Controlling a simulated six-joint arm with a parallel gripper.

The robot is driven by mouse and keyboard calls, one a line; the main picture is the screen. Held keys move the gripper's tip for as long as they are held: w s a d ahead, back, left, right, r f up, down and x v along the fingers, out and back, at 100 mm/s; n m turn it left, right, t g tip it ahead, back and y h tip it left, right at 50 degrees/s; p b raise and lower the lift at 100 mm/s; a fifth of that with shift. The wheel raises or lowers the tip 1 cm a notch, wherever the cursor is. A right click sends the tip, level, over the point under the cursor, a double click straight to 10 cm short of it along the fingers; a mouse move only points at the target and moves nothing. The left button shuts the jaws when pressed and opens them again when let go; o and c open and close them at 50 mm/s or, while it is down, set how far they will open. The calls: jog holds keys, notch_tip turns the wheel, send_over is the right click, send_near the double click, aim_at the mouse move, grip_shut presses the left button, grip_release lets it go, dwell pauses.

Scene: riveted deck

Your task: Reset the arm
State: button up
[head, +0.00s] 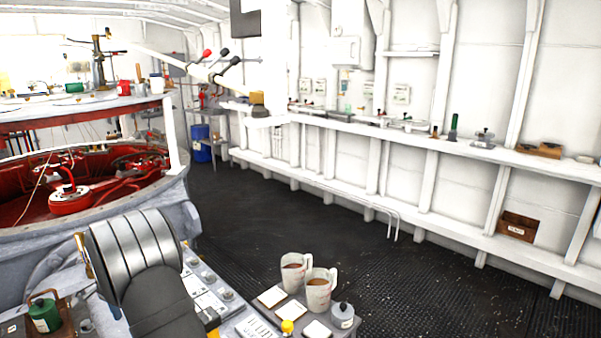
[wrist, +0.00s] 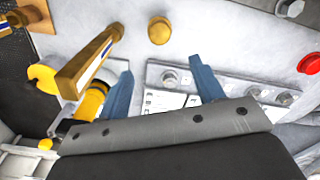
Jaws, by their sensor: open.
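My gripper (wrist: 161,67) shows in the wrist view as two blue fingers standing well apart, with nothing between them. It is open and empty. Behind the fingers is a pale panel (wrist: 153,101) with bolts; I cannot tell whether the fingertips touch it. A brass handle (wrist: 88,62) and a yellow cylindrical part (wrist: 88,104) are left of the fingers. A brass knob (wrist: 159,30) is above the gap between them.
Two mugs with brown contents (head: 293,271) (head: 318,290) stand right of a console (head: 207,297), near a grey lidded pot (head: 342,314) and a yellow knob (head: 287,326). A green can (head: 44,314) is at lower left. The dark floor (head: 260,225) beyond is clear.

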notch_tip(320, 180, down, 14)
jog(key=shift+r+n, duration=0.2)
jog(key=shift+n, duration=0.2)
jog(key=n, duration=1)
jog(key=shift+a, duration=0.1)
jog(key=shift+r, duration=1.8)
